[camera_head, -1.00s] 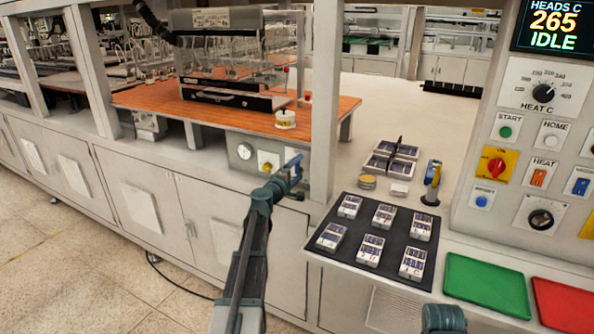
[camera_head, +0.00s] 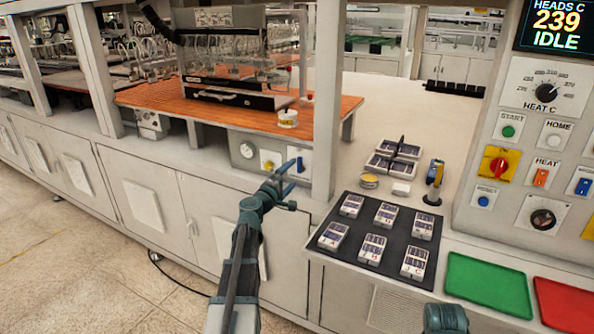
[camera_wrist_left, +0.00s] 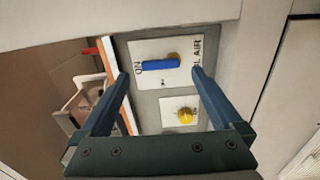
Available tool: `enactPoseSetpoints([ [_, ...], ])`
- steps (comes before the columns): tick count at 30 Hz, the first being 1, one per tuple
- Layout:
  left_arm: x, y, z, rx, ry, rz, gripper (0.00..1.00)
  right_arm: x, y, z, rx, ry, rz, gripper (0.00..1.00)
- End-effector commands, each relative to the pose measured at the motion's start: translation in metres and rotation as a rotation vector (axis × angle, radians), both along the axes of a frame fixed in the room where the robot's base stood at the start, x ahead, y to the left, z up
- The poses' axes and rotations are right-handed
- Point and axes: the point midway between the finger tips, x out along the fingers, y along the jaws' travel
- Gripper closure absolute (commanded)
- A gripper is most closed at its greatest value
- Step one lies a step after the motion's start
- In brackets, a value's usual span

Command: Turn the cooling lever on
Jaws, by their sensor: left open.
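The cooling lever (camera_wrist_left: 158,65) is a blue bar with a brass pivot on a white plate marked ON and AIR in the left wrist view. Its free end points toward the ON mark. My left gripper (camera_head: 290,166) is open in front of the small panel under the orange table. In the left wrist view its two fingers (camera_wrist_left: 162,74) lie to either side of the lever, apart from it, with nothing held. In the head view the fingers hide the lever, and I cannot tell it apart there.
A yellow knob (camera_wrist_left: 185,116) sits close to the lever; a gauge (camera_head: 247,150) is left of it. A post (camera_head: 327,110) stands right of my left gripper. A black mat (camera_head: 352,234) with several small packs, a green tray (camera_head: 487,283) and the control panel (camera_head: 520,130) are farther right.

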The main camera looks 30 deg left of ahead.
Motion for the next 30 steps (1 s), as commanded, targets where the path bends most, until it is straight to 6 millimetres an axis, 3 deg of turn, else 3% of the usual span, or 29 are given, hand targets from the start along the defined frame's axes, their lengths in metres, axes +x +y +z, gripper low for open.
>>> enactPoseSetpoints([
  [1,-0.017,-0.002,0.000,0.000,0.000,0.003,0.00,0.000,0.000,0.000,0.000,0.000,0.000,1.00],
  [3,-0.031,-0.002,0.000,0.000,0.000,0.002,0.00,0.000,0.000,0.000,0.000,0.000,0.000,1.00],
  [12,-0.069,-0.002,0.000,-0.001,0.000,0.002,0.00,0.000,0.000,0.000,0.000,0.000,0.000,1.00],
  [30,-0.074,-0.002,0.000,-0.001,0.000,0.001,0.00,0.000,0.000,0.000,0.000,0.000,0.000,1.00],
])
